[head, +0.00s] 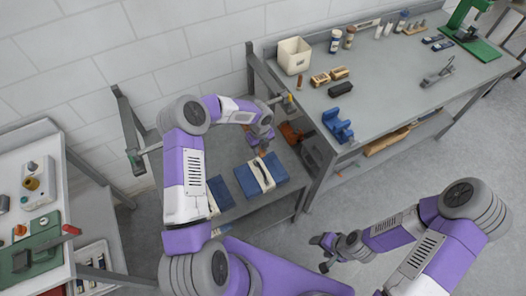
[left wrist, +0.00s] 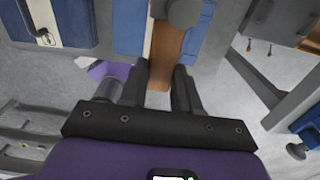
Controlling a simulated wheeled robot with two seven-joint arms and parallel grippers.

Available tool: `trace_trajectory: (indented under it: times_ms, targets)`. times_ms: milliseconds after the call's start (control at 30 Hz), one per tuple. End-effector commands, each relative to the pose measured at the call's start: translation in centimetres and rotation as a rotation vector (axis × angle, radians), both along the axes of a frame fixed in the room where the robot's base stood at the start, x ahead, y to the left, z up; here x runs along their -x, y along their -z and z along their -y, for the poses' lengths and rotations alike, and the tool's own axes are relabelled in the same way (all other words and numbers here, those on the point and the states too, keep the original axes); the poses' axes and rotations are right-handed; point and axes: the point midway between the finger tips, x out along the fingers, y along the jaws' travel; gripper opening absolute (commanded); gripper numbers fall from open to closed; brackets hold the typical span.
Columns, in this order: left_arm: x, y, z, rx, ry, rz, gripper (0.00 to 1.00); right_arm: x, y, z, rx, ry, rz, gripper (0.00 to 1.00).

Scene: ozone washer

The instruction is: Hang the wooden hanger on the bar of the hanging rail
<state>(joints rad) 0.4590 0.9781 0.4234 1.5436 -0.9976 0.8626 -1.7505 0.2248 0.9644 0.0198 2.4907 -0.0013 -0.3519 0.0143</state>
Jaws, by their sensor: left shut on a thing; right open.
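My left gripper (left wrist: 164,92) is shut on a brown wooden piece, the wooden hanger (left wrist: 167,58), which runs up from between the fingers in the left wrist view. A grey rounded part covers its upper end there. In the head view my left gripper (head: 265,145) is over the low grey table, and the hanger's shape is mostly hidden. The hanging rail has a left post (head: 130,135) and a right post (head: 256,75); its bar (head: 152,148) passes behind my left arm. I cannot tell whether the hanger touches it. My right gripper (head: 320,250) is open and empty, over the floor.
Blue cases (head: 235,185) and an orange-brown object (head: 291,133) sit on the low table. A grey workbench (head: 390,100) with a white bin (head: 293,55) and a blue tool (head: 338,125) stands at right. A white-topped bench (head: 65,190) stands at left. Floor at lower right is clear.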

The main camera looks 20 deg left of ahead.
Motion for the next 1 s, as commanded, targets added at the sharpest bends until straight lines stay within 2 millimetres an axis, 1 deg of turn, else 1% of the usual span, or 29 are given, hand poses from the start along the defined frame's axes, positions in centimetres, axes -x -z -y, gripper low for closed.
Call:
trace_trajectory:
  times_ms: [267,400,600,767,1000]
  targets:
    - [-1.5,-0.1,-1.7,0.001,-0.003,0.002,0.0,0.0,-0.3,0.0,0.0,0.0,0.0,0.61]
    - [-1.5,1.3,-1.7,0.001,0.001,0.001,0.0,0.0,1.0,0.0,0.0,0.0,0.0,0.61]
    - [-1.5,2.4,-1.7,0.0,0.001,0.001,0.0,0.0,1.9,0.0,0.0,0.0,0.0,0.61]
    - [-1.5,2.8,-1.7,0.001,0.001,0.002,0.0,0.0,2.1,0.0,0.0,0.0,0.0,0.61]
    - [-1.5,2.8,-1.7,0.001,0.001,0.002,0.0,0.0,2.1,0.0,0.0,0.0,0.0,0.61]
